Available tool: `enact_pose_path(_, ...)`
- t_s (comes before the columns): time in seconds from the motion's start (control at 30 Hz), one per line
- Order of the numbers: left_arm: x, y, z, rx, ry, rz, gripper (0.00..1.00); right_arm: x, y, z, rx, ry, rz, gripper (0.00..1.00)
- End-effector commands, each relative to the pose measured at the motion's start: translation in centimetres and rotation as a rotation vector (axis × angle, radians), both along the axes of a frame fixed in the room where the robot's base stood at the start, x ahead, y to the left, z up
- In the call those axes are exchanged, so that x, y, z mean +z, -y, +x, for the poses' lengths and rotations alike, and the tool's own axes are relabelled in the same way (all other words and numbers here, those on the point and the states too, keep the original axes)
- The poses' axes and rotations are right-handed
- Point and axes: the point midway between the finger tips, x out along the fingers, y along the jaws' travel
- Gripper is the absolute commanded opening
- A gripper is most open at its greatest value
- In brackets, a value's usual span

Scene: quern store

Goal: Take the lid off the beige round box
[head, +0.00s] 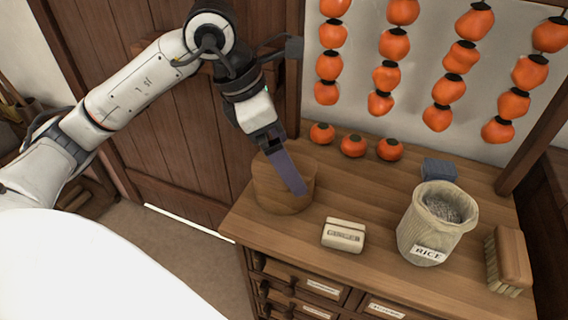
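The round box (270,194) is a light-brown, wood-toned cylinder standing upright at the left end of the wooden counter. Its top is partly covered by my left gripper (289,174), so the lid's edge cannot be made out clearly. My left arm comes in from the upper left and points down at the box. A flat purple-grey piece at the gripper's end crosses over the box's top and right side. Whether the fingers touch the box, or are open or shut, cannot be told. My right gripper is not in view.
A cream block (343,235) with a label lies in front of the box. A rice sack (425,238), a brush (513,258) and a folded blue cloth (439,170) stand to the right. Orange fruits (353,145) lie behind, beneath hanging strings (386,76) of them.

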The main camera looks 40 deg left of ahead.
Motion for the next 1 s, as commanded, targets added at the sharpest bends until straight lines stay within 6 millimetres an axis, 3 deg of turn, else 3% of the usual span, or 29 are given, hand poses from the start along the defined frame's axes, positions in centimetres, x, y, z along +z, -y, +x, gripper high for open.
enact_pose_path(0.03, 0.0, 0.0, 0.0, 0.0, 0.0, 0.0, 0.98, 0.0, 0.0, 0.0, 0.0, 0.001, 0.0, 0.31)
enact_pose_path(0.2, 0.0, 0.0, 0.0, 0.0, 0.0, 0.0, 0.7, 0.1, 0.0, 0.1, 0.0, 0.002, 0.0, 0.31)
enact_pose_path(0.6, 0.9, 0.0, 0.0, 0.0, 0.001, -0.001, 0.69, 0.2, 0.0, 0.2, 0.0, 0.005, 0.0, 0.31)
enact_pose_path(1.0, 8.0, 0.0, 0.1, 0.0, 0.005, -0.002, 0.69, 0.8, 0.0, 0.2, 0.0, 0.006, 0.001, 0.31)
